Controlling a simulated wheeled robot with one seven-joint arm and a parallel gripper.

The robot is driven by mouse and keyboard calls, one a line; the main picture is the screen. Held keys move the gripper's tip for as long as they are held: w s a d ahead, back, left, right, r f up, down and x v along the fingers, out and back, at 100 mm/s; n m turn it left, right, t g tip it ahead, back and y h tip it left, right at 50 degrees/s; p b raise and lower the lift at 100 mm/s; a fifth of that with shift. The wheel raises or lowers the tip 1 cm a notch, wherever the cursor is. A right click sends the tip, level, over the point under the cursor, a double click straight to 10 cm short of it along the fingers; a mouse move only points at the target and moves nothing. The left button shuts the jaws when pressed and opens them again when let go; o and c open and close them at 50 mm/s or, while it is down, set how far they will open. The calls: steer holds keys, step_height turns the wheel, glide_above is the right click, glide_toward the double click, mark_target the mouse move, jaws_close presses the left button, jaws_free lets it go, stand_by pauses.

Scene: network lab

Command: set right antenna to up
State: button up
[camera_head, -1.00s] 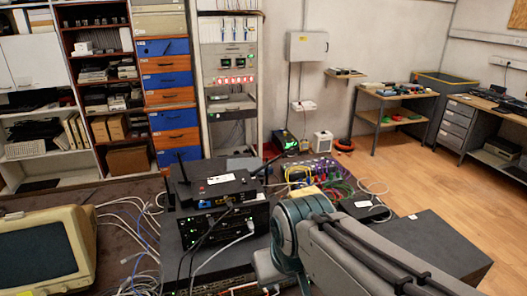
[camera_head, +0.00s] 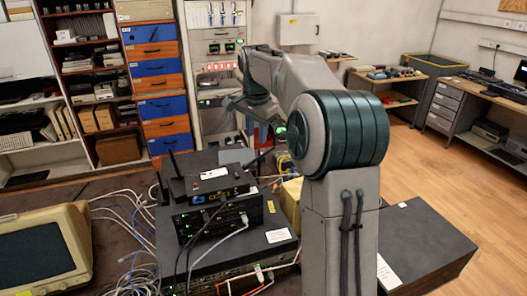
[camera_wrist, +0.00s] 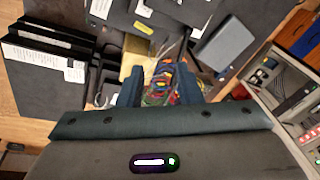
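A black router (camera_head: 212,182) with a white label lies on top of a stack of black network boxes in the head view. Its right antenna (camera_head: 262,159) leans outward to the right, well off upright. A left antenna (camera_head: 174,163) stands nearly upright, tilted a little. My gripper (camera_head: 262,122) is behind and above the router in the head view, pointing down, apart from the antenna. In the wrist view my gripper (camera_wrist: 160,84) shows two dark fingers spread apart, with nothing held and coloured cables below. I cannot make out the right antenna for sure in the wrist view.
An old beige monitor (camera_head: 42,250) stands at the left, with loose white cables (camera_head: 125,225) between it and the stack. A dark box (camera_head: 425,245) is at the right of my arm. Shelves and blue-orange drawers (camera_head: 160,82) line the back wall. Floor at right is clear.

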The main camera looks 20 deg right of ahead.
mark_target(260, 158)
steer(key=w+d+f+m, duration=0.2)
steer(key=w+d+m, duration=0.3)
steer(key=w+d, duration=0.2)
step_height(260, 158, down, 14)
steer(key=w+p, duration=0.2)
steer(key=p, duration=0.1)
steer(key=shift+w+r+y+p, duration=0.2)
steer(key=shift+y+p, duration=0.1)
steer(key=shift+y, duration=0.1)
steer(key=shift+s, duration=0.1)
steer(key=shift+c, duration=0.3)
jaws_close()
